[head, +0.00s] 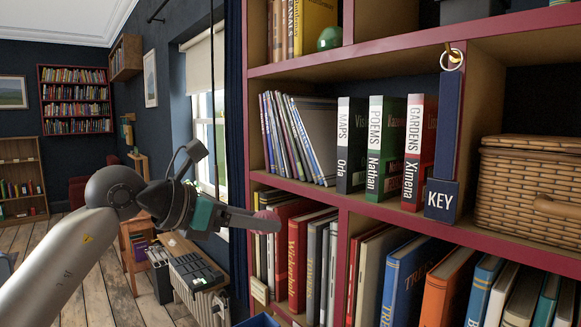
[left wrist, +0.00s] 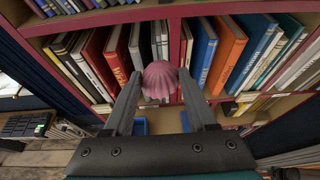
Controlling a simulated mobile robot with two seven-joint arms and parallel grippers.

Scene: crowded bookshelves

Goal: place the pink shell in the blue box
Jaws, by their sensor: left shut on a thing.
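The pink shell (left wrist: 160,80) is ridged and rounded. It sits between the two fingertips of my left gripper (left wrist: 160,88) in the left wrist view. In the head view the left gripper (head: 262,222) reaches in front of the shelf, and a little of the shell (head: 266,214) shows at its fingertips. The blue box (head: 258,321) shows only as a blue edge at the bottom of the head view, below the gripper. In the left wrist view blue parts (left wrist: 140,127) show below the shell, partly hidden by the fingers. My right gripper is not in view.
The red-edged bookshelf (head: 400,222) is packed with books close beyond the gripper. A wicker basket (head: 528,195) and a dark KEY block (head: 441,200) stand on its middle shelf.

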